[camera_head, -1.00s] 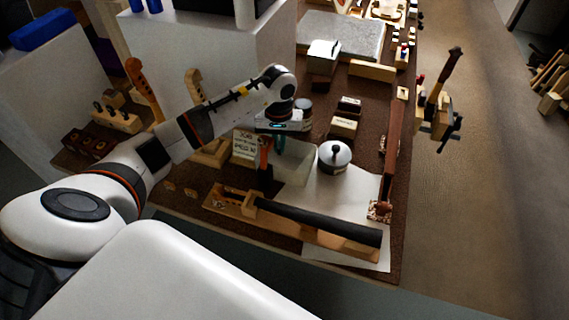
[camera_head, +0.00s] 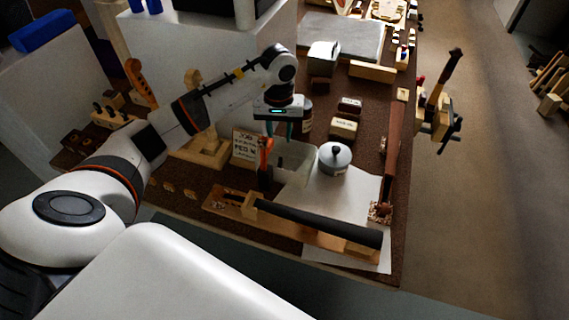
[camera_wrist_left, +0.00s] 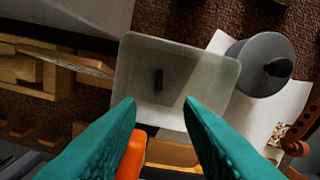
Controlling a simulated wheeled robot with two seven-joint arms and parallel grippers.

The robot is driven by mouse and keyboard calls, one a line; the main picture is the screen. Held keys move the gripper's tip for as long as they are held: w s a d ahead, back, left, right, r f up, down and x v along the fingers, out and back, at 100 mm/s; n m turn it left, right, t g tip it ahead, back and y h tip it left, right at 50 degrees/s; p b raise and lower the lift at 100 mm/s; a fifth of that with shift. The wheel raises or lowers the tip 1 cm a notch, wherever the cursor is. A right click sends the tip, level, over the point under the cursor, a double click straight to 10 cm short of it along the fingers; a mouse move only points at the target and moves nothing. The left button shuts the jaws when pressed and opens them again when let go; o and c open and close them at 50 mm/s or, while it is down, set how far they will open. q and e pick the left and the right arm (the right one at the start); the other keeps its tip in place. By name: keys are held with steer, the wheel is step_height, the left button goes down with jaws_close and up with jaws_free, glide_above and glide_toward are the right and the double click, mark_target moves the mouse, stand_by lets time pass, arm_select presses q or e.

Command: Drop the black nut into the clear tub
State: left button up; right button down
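The clear tub (camera_head: 296,160) stands on the bench beside a grey lidded pot. In the left wrist view the tub (camera_wrist_left: 205,82) is seen from above, and a small black piece that looks like the black nut (camera_wrist_left: 159,79) lies on its floor. My left gripper (camera_head: 280,130) is above the tub. Its teal fingers (camera_wrist_left: 160,103) are spread apart with nothing between them. The nut cannot be made out in the head view. My right gripper is not in view.
The grey pot (camera_head: 334,158) is close on the tub's right. An orange upright tool (camera_head: 265,158) and a lettered card (camera_head: 245,147) stand to its left. A long black fingerboard (camera_head: 320,222) lies in front. White paper (camera_head: 345,200) is partly bare.

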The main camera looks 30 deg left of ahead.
arm_select(q)
step_height(320, 180, up, 7)
steer(key=shift+r, duration=0.15)
stand_by(0.5)
